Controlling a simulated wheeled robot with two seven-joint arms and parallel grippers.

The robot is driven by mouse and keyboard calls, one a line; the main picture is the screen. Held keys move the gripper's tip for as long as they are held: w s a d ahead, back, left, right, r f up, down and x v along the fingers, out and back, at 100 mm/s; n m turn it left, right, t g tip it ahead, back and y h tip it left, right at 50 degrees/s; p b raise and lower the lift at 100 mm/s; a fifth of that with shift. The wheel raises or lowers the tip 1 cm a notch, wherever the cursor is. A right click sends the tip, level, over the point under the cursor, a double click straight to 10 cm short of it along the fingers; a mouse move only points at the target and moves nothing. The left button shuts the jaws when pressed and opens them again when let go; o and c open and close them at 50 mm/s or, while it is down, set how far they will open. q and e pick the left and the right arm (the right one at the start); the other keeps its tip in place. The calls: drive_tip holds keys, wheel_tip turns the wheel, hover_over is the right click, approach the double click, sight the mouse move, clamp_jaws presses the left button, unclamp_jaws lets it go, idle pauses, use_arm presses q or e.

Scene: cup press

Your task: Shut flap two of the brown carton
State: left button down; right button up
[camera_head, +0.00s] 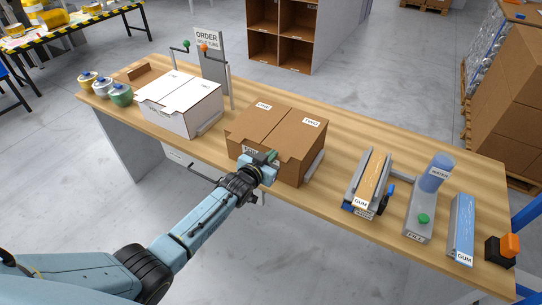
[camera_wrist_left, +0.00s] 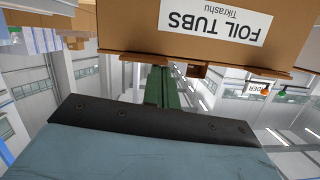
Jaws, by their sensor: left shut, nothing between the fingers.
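The brown carton (camera_head: 283,162) stands in the middle of the wooden table. Its two top flaps, flap one (camera_head: 252,118) on the left and flap two (camera_head: 299,137) on the right, both lie about flat over the top with a seam between them. My left gripper (camera_head: 271,156) is shut and empty at the carton's front face, partly covering the front label. In the left wrist view the green fingers (camera_wrist_left: 162,88) are together beside the carton front (camera_wrist_left: 130,38), whose label reads "FOIL TUBS". I cannot tell if they touch it. My right gripper is out of view.
A white carton (camera_head: 180,103) and several small tubs (camera_head: 121,95) are to the left. A gum tray (camera_head: 367,183), a blue bottle (camera_head: 436,173) on a grey stand, and another gum box (camera_head: 461,225) are to the right. An order sign (camera_head: 210,55) stands behind.

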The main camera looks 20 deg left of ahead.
use_arm(q)
drive_tip(key=s+a+r+p, duration=0.2)
drive_tip(key=s+r+p, duration=0.35)
drive_tip(key=s, duration=0.45)
drive_tip(key=s+f+g+y+b, duration=0.1)
drive_tip(key=s+f+g+b, duration=0.15)
drive_tip(key=s+f, duration=0.6)
drive_tip(key=s+a+f+g+b, duration=0.15)
drive_tip(key=s+f+b, duration=0.25)
drive_tip(key=f, duration=1)
drive_tip(key=s+f+g+y+b, duration=0.1)
drive_tip(key=s+f+g+b, duration=0.2)
drive_tip(key=s+f, duration=0.55)
drive_tip(key=s+f+g+b, duration=0.3)
drive_tip(key=s+f, duration=0.7)
drive_tip(key=s, duration=0.3)
drive_tip(key=s+f+g+b, duration=0.3)
drive_tip(key=s+f+g, duration=0.1)
drive_tip(key=s+f, duration=0.7)
drive_tip(key=s, duration=0.2)
drive_tip(key=shift+s+f+n, duration=0.15)
drive_tip(key=shift+s+n, duration=0.15)
drive_tip(key=shift+s, duration=0.1)
